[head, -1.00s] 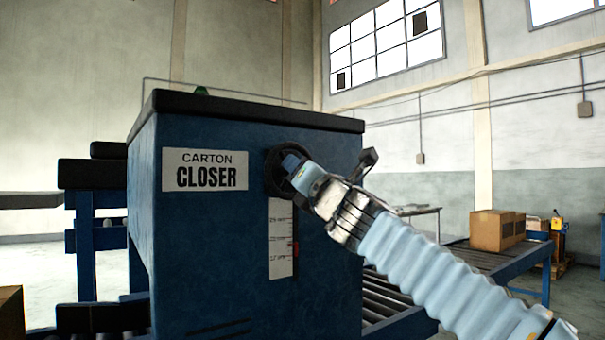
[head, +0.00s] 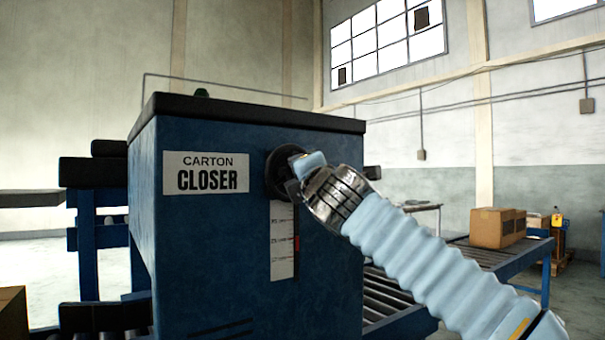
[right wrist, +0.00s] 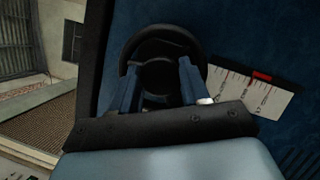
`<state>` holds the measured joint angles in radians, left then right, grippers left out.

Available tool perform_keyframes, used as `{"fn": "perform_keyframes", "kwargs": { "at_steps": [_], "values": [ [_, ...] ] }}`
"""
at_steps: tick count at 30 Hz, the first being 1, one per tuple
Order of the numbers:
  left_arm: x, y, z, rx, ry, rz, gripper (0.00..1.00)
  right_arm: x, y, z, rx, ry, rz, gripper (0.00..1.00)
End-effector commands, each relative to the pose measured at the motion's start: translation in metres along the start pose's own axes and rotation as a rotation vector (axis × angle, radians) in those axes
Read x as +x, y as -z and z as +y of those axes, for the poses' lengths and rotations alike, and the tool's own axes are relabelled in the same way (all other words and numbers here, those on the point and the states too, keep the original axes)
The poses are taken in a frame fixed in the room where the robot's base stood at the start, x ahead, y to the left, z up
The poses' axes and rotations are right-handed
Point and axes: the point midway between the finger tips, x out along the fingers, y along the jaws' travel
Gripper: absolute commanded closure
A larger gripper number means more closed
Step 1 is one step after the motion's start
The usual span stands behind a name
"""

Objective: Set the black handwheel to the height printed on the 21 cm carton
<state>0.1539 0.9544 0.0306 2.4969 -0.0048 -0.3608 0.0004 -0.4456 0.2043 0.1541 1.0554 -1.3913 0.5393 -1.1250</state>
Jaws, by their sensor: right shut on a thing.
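The black handwheel (head: 276,178) is on the front of the blue carton closer (head: 210,250), right of its label. My right gripper (head: 297,168) is shut on the handwheel, its fingers reaching in at the hub. In the right wrist view the two fingers (right wrist: 158,78) straddle the hub inside the black rim (right wrist: 200,52). Below the wheel is a white height scale (head: 282,262) with a red pointer (head: 297,243) at its right edge, near the middle marks. The scale's figures are too small to read surely. My left gripper is not in view.
A brown carton (head: 497,228) sits on the roller conveyor (head: 480,252) at the right. Part of another carton (head: 11,312) shows at the lower left. I cannot read a height on either. A dark lid edge (head: 250,112) tops the closer.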

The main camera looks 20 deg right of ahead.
Motion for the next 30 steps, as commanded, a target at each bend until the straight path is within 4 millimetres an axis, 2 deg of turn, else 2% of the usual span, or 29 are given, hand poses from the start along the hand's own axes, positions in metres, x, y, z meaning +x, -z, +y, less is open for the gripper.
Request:
{"fn": "perform_keyframes", "kwargs": {
  "at_steps": [11,12,16,25,30],
  "values": [
    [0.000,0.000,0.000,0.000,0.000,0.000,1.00,0.000,-0.001,-0.001,0.002,0.002,-0.001,0.85],
    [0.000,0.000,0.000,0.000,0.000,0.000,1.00,0.000,-0.001,-0.001,0.002,0.002,-0.001,0.48],
    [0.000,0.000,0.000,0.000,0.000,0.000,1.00,0.000,-0.001,0.000,0.002,0.001,-0.001,0.29],
    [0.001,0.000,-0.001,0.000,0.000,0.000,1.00,-0.002,0.000,-0.001,0.002,0.000,-0.001,0.29],
    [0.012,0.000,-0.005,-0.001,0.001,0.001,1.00,-0.023,0.001,-0.003,0.002,-0.002,0.000,0.29]
  ]
}}
